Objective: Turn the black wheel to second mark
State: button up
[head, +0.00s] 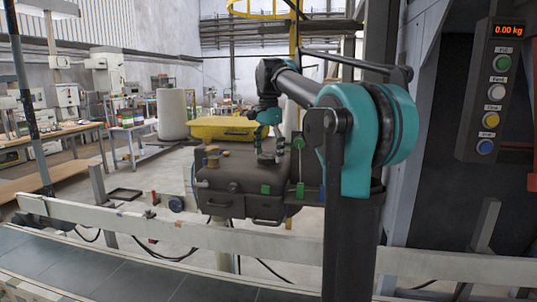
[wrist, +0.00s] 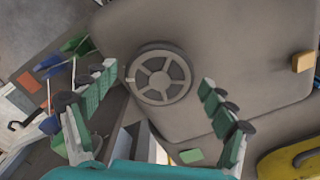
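The black wheel (wrist: 147,93) shows in the wrist view as a dark spoked handwheel lying on a brown-grey housing (wrist: 235,45). A small pale spot shows at its left rim; I cannot tell whether it is one of the marks. My gripper (wrist: 157,84) is open, with one green-padded finger on either side of the wheel, apart from it and nearer the camera. In the head view my gripper (head: 267,153) points down over the top of the dark housing (head: 230,172). The wheel cannot be made out there.
A yellow lid-like part (head: 222,128) is behind the housing. A control panel (head: 490,95) with several buttons and a 0.00 kg display is at right. A pale rail (head: 130,222) and a conveyor (head: 60,265) run across the front. A tan knob (wrist: 303,62) stands on the housing.

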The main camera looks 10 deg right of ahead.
aim_at(268, 156)
dwell(0.3)
notch_tip(268, 156, up, 12)
dwell(0.5)
jog(key=shift+s, duration=0.1)
